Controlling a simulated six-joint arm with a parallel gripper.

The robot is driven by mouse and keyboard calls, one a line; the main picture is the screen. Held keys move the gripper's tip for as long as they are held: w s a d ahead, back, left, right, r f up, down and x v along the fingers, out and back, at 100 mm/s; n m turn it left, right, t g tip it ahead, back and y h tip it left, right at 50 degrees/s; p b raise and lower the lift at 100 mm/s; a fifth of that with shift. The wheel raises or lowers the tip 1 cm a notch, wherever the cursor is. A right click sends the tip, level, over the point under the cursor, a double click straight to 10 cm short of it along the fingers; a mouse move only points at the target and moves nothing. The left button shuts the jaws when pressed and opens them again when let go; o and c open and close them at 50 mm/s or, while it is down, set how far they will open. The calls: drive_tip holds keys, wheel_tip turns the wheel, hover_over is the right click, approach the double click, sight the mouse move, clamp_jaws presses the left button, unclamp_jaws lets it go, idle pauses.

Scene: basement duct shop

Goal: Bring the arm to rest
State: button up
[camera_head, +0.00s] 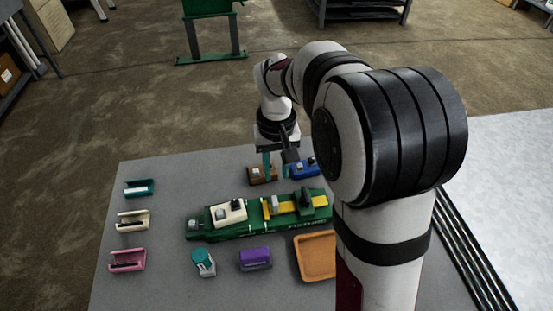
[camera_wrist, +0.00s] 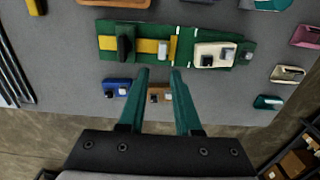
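My gripper (camera_head: 276,164) hangs fingers-down over the far side of the grey table. In the wrist view my gripper (camera_wrist: 160,72) has its two teal fingers apart with nothing held between them. A brown block (camera_head: 262,174) lies below; in the wrist view the brown block (camera_wrist: 159,95) shows through the gap, partly hidden by the fingers. A blue block (camera_head: 304,169) lies just right of it and also shows in the wrist view (camera_wrist: 117,88). My arm hides part of the table's right side.
A green fixture (camera_head: 243,231) holds a cream block (camera_head: 229,213) and a yellow strip. A purple block (camera_head: 255,259), a teal-topped piece (camera_head: 203,261) and an orange tray (camera_head: 316,256) lie nearer. Teal (camera_head: 139,188), cream (camera_head: 133,221) and pink (camera_head: 127,260) holders line the left.

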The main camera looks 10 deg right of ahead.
drive_tip(key=shift+r, duration=1.6)
drive_tip(key=shift+s, duration=0.1)
drive_tip(key=s+a+m+y, duration=0.1)
drive_tip(key=s+m, duration=0.4)
drive_tip(key=s, duration=2)
drive_tip(key=shift+s+r+m+y, duration=0.2)
drive_tip(key=shift+s+m+y, duration=0.1)
drive_tip(key=shift+y, duration=0.1)
drive_tip(key=shift+w, duration=0.1)
